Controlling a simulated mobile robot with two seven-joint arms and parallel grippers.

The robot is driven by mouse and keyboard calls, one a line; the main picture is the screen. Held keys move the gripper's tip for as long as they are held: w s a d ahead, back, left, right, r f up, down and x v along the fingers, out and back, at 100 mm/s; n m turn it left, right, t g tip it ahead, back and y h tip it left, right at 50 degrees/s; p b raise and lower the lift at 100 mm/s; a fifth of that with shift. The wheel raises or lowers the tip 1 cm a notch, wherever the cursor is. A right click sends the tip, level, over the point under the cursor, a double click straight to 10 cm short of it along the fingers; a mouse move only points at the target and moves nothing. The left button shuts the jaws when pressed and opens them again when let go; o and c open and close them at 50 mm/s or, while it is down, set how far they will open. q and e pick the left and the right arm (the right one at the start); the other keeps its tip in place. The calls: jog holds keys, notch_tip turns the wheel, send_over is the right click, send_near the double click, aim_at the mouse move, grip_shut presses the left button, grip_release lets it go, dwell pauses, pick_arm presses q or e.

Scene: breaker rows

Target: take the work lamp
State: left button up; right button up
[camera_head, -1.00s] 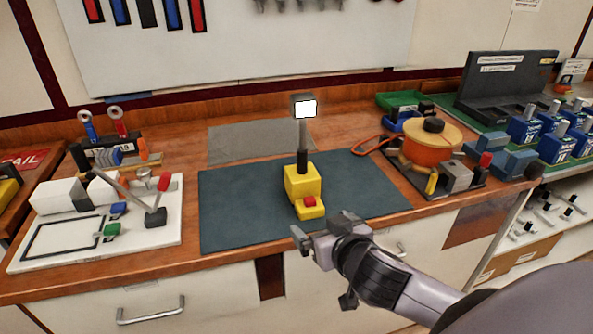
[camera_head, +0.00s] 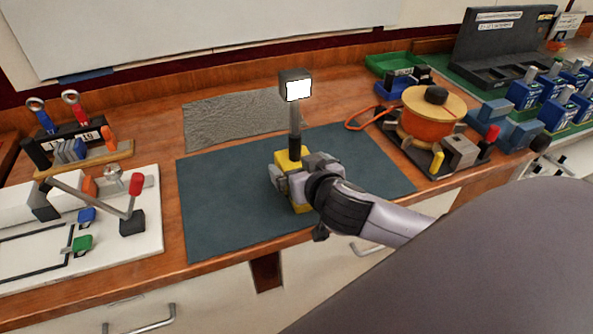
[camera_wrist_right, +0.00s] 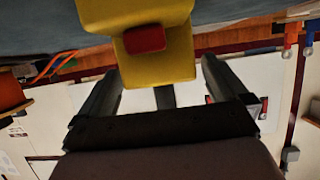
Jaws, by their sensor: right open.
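The work lamp (camera_head: 295,118) stands upright on the dark mat (camera_head: 225,205), with a yellow base, a grey post and a lit white face at the top. My right gripper (camera_head: 302,172) is open at the lamp's base and covers part of it in the head view. In the right wrist view, the yellow base (camera_wrist_right: 172,65) with its red button lies between the two spread fingers of the right gripper (camera_wrist_right: 160,78). I see gaps between the fingers and the base, with no grip on it. My left gripper is not in view.
A white board with a red-knobbed lever (camera_head: 135,186) lies left of the mat. An orange cable reel (camera_head: 430,115) stands to the right, with blue breakers (camera_head: 525,93) beyond it. A grey sheet (camera_head: 235,118) lies behind the mat. The mat's left part is clear.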

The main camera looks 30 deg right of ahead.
aim_at(299, 163)
jog(key=shift+x, duration=2)
jog(key=shift+r, duration=0.1)
jog(key=c, duration=1.3)
jog(key=shift+r, duration=0.1)
jog(key=shift+c, duration=0.8)
jog(key=shift+r, duration=0.15)
